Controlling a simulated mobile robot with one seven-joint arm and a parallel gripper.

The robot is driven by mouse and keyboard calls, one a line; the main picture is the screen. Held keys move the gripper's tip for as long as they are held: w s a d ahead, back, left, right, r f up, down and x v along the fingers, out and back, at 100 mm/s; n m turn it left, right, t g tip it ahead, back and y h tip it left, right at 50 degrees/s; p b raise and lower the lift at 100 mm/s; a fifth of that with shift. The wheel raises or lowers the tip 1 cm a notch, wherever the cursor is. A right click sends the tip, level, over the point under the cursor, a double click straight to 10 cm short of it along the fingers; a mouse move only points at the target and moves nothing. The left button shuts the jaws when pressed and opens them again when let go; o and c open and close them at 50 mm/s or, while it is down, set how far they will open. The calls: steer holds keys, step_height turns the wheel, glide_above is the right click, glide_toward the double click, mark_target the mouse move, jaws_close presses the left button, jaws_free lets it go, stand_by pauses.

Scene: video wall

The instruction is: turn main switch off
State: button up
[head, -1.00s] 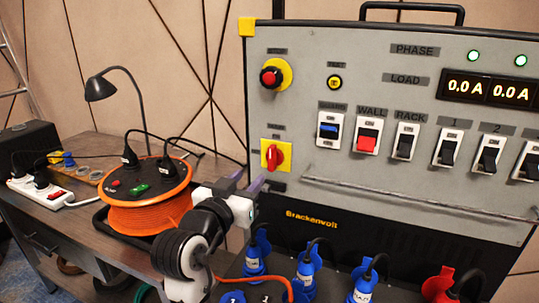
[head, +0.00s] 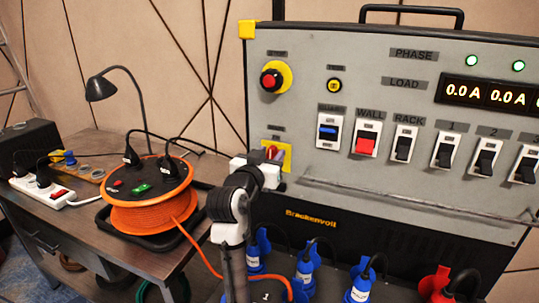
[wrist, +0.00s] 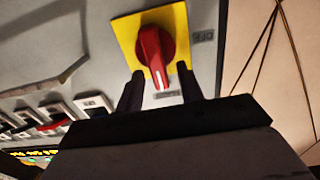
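The main switch is a red rotary knob (wrist: 152,52) on a yellow plate (wrist: 126,28). In the wrist view its handle points down the picture, between my finger tips. An OFF label (wrist: 203,36) is beside the plate on the right, and another label, hard to read, lies below it. My gripper (wrist: 159,72) is open, one dark finger on each side of the knob's lower end. I cannot tell whether either finger touches it. In the head view the gripper is in front of the yellow plate (head: 286,164), partly hiding the knob (head: 271,152).
Above the switch is a red emergency button (head: 270,79) on yellow. Rocker switches, including a red one (head: 366,145), line the panel to the right. A metal rail (head: 400,197) runs below them. Blue plugs (head: 305,270) sit lower. An orange cable reel (head: 150,215) stands on the left table.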

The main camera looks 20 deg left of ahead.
jaws_close()
stand_by(0.3)
steer(key=shift+a+f+n+p, duration=0.45)
steer(key=shift+n+p, duration=1.75)
steer(key=shift+n, duration=0.8)
steer(key=shift+a+f+n+p, duration=0.4)
steer(key=shift+n+p, duration=1.75)
steer(key=shift+n, duration=0.85)
steer(key=shift+a+f+n+p, duration=0.4)
steer(key=shift+n+p, duration=1.8)
steer(key=shift+n, duration=0.8)
steer(key=shift+f, duration=0.1)
